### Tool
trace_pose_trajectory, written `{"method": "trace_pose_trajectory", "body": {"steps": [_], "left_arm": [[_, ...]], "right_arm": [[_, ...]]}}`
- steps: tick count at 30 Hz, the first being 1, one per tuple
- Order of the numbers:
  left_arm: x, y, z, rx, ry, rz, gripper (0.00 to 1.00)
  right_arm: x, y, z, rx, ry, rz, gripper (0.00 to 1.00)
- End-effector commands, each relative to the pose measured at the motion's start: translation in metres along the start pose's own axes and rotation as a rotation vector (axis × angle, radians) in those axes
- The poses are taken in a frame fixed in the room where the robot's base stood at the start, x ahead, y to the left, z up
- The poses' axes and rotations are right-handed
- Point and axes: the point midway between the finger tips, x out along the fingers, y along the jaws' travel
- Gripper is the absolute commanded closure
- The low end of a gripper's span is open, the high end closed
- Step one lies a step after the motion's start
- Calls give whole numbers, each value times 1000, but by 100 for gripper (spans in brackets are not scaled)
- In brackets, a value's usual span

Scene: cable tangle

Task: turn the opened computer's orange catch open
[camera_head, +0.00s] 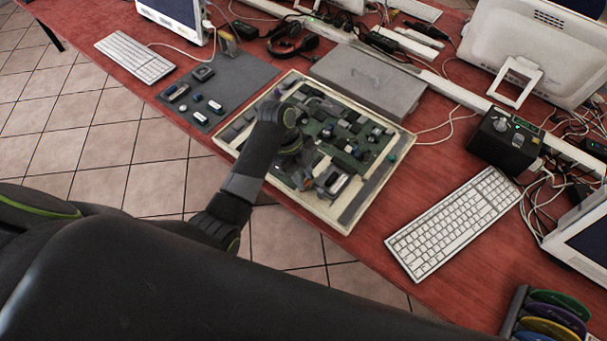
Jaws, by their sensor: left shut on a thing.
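The opened computer (362,206) lies on the red table as a shallow cream case with green boards and dark parts inside. My left arm reaches over its near left side, and the wrist bends down into the case. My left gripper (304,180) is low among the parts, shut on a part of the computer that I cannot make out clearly. A silver part (332,181) sits just right of it. I cannot clearly pick out the orange catch; the gripper and wrist cover that area. My right gripper is not in view.
A grey mat (235,75) with several small parts lies left of the case. A flat grey lid (368,78) lies behind it. A white keyboard (455,222) and a black box with a knob (503,140) are at the right. Cables run along the back.

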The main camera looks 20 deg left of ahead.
Motion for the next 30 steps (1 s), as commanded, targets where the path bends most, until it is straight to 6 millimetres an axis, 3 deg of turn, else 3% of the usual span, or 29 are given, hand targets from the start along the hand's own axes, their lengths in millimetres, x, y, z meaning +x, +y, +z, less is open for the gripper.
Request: {"method": "trace_pose_trajectory", "body": {"steps": [9, 10, 14, 24, 30], "left_arm": [[-1, -1, 0, 3, -2, -1, 99], [-1, -1, 0, 3, -2, -1, 73], [-1, 0, 0, 3, -2, -1, 56], [-3, 0, 0, 2, -1, -1, 55], [-30, -1, 1, 3, -5, -5, 55]], "right_arm": [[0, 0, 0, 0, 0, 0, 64], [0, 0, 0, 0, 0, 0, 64], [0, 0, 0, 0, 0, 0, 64], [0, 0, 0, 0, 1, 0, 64], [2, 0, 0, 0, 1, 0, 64]]}}
